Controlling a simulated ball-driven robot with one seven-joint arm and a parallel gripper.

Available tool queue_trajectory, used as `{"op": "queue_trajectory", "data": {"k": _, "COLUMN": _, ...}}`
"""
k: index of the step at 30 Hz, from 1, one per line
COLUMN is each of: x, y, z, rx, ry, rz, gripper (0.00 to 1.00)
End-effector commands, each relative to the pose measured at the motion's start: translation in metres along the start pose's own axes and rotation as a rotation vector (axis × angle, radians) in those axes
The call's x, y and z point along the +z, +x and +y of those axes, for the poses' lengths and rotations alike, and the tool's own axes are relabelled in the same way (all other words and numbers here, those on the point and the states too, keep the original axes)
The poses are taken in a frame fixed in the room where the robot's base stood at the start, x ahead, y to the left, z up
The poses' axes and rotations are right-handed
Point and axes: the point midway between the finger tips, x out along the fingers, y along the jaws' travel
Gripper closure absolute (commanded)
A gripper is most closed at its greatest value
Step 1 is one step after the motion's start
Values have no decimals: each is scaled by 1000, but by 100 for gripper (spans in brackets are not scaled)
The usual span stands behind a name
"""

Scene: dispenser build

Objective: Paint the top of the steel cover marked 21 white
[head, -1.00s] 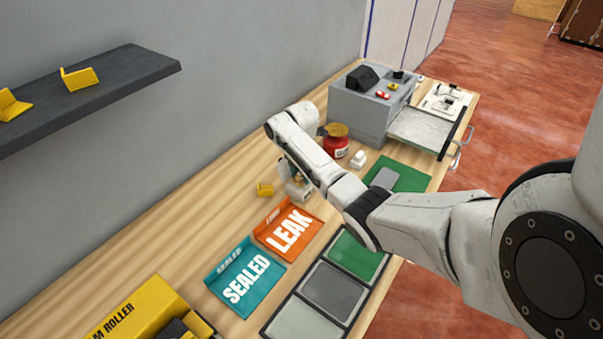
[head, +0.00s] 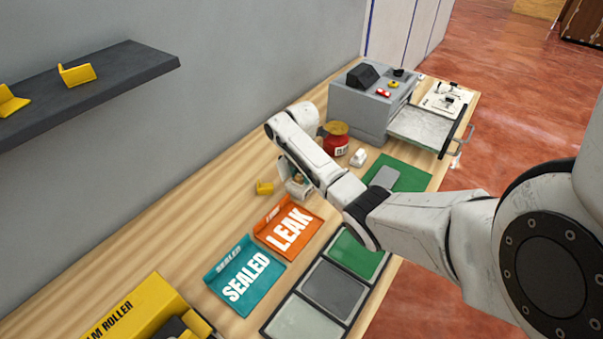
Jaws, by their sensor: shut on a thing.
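My gripper (head: 297,187) is low over the wooden bench, behind my forearm and just beyond the orange LEAK tray. It is shut on a small tan thing that is mostly hidden, so I cannot tell what it is. A flat grey plate (head: 386,177) lies on a green mat (head: 411,175) to the right of my forearm. I can read no 21 on it, so I cannot tell whether it is the steel cover. A red jar (head: 336,145) with a tan top stands behind my forearm. No white paint shows on the plate.
The orange LEAK tray (head: 289,228), teal SEALED tray (head: 245,276) and a three-panel mat (head: 334,289) lie nearer. A grey machine (head: 371,108) with an open drawer (head: 420,131) stands at the far end. A dark shelf (head: 130,66) hangs upper left.

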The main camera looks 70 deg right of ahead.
Motion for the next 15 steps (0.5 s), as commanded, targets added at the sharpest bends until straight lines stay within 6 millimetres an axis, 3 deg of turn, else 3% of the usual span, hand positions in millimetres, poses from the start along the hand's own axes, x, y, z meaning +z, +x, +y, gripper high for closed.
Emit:
{"op": "queue_trajectory", "data": {"k": 11, "x": 0, "y": 1, "z": 0, "rx": -1, "ry": 0, "rz": 1, "gripper": 85}}
{"op": "queue_trajectory", "data": {"k": 12, "x": 0, "y": 1, "z": 0, "rx": -1, "ry": 0, "rz": 1, "gripper": 58}}
{"op": "queue_trajectory", "data": {"k": 15, "x": 0, "y": 1, "z": 0, "rx": -1, "ry": 1, "rz": 1, "gripper": 48}}
